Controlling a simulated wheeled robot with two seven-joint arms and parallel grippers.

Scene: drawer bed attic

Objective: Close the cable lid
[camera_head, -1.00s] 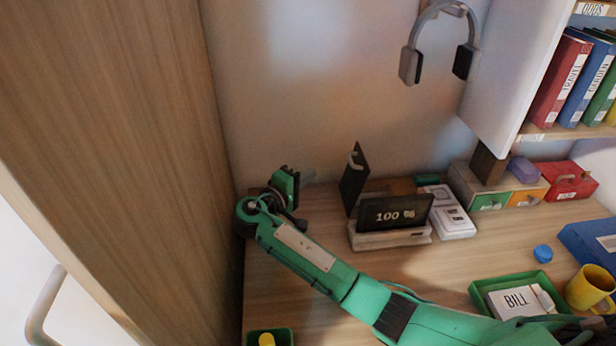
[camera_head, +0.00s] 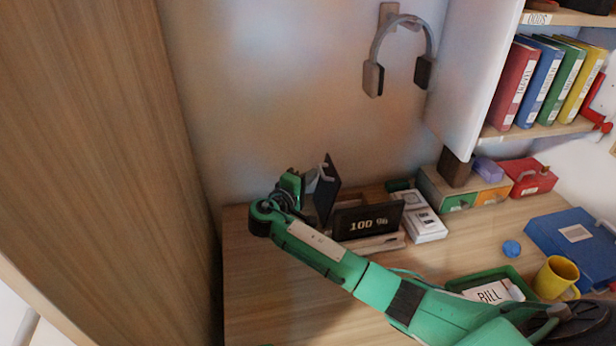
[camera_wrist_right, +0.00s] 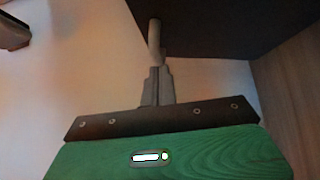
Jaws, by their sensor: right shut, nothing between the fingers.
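The cable lid (camera_head: 327,190) is a dark panel standing open, upright, at the left end of the low wooden cable box (camera_head: 375,243). It has a light handle. My right gripper (camera_head: 312,183) is shut and empty, just left of the lid. In the right wrist view, the dark lid (camera_wrist_right: 225,22) fills the upper right, and its rod-like handle (camera_wrist_right: 154,38) reaches down to the tips of my right gripper (camera_wrist_right: 157,78). I cannot tell whether they touch. My left gripper is not in view.
A display reading 100 % (camera_head: 368,221) stands at the box front. A white device (camera_head: 424,222) is right of it. A tall wooden panel (camera_head: 100,150) bounds the left. Headphones (camera_head: 373,79) hang above. A green tray (camera_head: 480,278) and yellow mug (camera_head: 556,277) are front right.

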